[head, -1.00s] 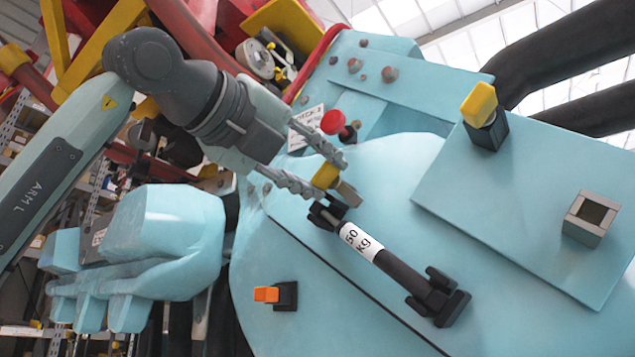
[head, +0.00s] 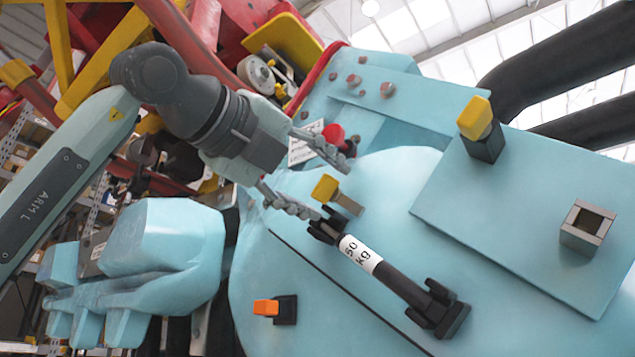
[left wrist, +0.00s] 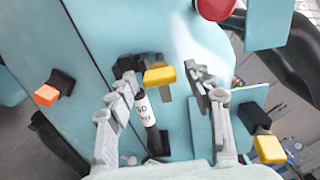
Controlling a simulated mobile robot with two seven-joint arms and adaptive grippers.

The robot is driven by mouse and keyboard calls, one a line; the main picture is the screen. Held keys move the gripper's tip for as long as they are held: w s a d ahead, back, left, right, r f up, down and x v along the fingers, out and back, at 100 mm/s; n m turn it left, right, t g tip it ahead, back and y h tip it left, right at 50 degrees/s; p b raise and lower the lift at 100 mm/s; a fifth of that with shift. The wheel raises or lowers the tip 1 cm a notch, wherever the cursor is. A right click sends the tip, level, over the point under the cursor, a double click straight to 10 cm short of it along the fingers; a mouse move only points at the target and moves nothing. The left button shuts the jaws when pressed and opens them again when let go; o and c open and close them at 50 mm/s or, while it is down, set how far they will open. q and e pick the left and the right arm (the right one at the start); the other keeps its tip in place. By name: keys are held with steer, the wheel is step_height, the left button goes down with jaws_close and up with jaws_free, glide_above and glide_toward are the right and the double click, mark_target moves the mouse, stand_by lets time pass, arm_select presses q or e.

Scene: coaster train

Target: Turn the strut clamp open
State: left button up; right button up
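The strut clamp shows as a yellow-ended metal lever (head: 325,188), beside the upper end of the black strut. It is also in the left wrist view (left wrist: 160,75). The strut (head: 385,275) has a white "50 kg" label and lies slanted on the light blue panel, its ends at black holders; it also shows in the left wrist view (left wrist: 146,108). My left gripper (head: 336,189) is open, its fingers on either side of the yellow lever with visible gaps. In the left wrist view the gripper (left wrist: 163,78) holds nothing. My right gripper is out of view.
An orange-tipped black catch (head: 267,307) sits left of the strut. A red knob (head: 333,133) is close to the upper finger. A yellow block on a black base (head: 477,118) and a square metal socket (head: 588,228) stand on the right plate.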

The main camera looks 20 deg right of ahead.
arm_select(q)
steer(key=v, duration=1.2)
stand_by(0.5)
